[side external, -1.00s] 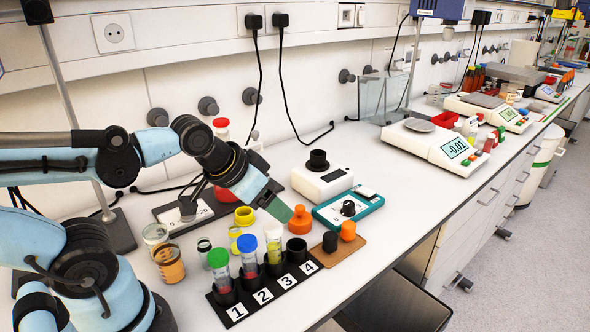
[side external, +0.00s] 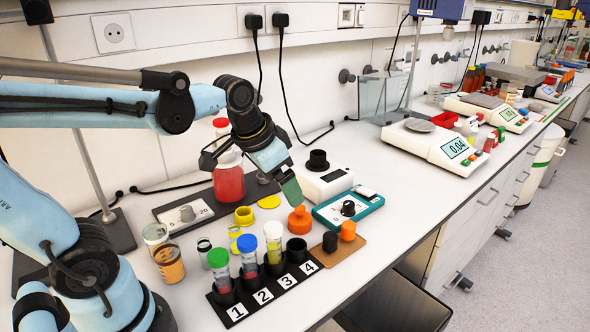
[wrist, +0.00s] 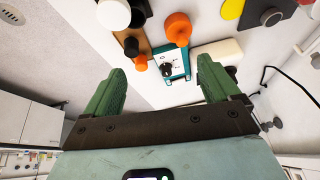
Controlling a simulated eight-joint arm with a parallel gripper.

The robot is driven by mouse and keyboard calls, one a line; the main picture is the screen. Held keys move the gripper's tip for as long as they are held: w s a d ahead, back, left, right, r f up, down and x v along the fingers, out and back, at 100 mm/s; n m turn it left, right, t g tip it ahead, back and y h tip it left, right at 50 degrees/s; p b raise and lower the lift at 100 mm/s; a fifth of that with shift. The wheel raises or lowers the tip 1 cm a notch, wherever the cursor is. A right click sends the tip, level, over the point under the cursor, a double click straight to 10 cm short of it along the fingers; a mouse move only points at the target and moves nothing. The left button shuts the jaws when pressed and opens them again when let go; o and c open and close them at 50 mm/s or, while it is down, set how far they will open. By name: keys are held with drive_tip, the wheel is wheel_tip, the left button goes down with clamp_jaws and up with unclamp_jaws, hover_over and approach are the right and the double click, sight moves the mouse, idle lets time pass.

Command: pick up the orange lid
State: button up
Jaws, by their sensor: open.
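A small orange lid (side external: 348,230) sits on a brown board beside a black lid (side external: 330,242). In the wrist view the small orange lid (wrist: 140,62) shows between my fingers, nearer the left one. A larger orange piece with a narrower top (side external: 300,220) stands on the bench left of the board; the wrist view shows it (wrist: 178,28) beyond my fingertips. My gripper (side external: 291,193) has green fingers and hangs above the bench, just above the larger orange piece in the side view. In the wrist view my gripper (wrist: 160,68) is open with nothing between its fingers.
A numbered black rack (side external: 262,290) with capped tubes stands in front. A teal-edged device (side external: 345,208) and a white device (side external: 322,183) stand behind the board. A red bottle (side external: 229,180) is behind my gripper. The bench front right of the board is clear.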

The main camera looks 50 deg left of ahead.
sight(300, 211)
drive_tip(key=w+a+f+m+g, duration=0.2)
drive_tip(key=w+a+g, duration=0.25)
drive_tip(key=w, duration=0.35)
drive_tip(key=shift+m, duration=0.3)
drive_tip(key=f, duration=1.2)
drive_tip(key=shift+w+d+f, duration=0.15)
drive_tip(key=shift+w+f, duration=0.05)
drive_tip(key=shift+w, duration=0.1)
drive_tip(key=c, duration=1.1)
drive_tip(key=shift+r, duration=0.1)
